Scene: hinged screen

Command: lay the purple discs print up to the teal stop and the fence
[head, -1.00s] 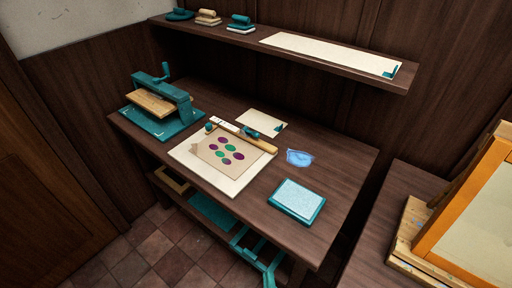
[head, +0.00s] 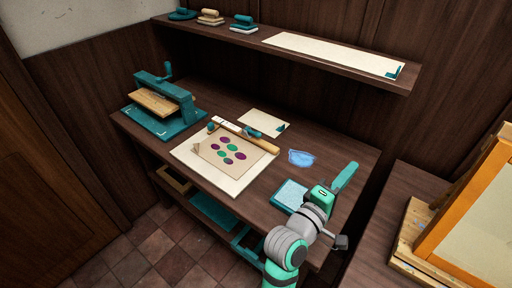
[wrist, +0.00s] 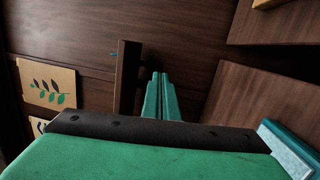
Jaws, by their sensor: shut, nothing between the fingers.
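The tan print with purple and green discs (head: 222,151) lies face up on a cream board (head: 232,187) on the bench. A pale wooden fence (head: 262,143) runs along the board's far edge, behind the print. A small teal piece (head: 211,127), which looks like the stop, sits at the fence's left end. I cannot tell whether the print touches either. My gripper (head: 349,170) is over the bench's right end, well right of the print. Its teal fingers are shut and empty, and show in the wrist view (wrist: 160,78). The print is not clear in the wrist view.
A teal press (head: 165,100) stands at the bench's left end. A teal-framed pad (head: 289,194) is partly hidden by my arm. A blue film (head: 301,158) and a cream sheet (head: 264,122) lie behind. A shelf (head: 330,66) overhangs the back. An orange frame (head: 465,205) stands at right.

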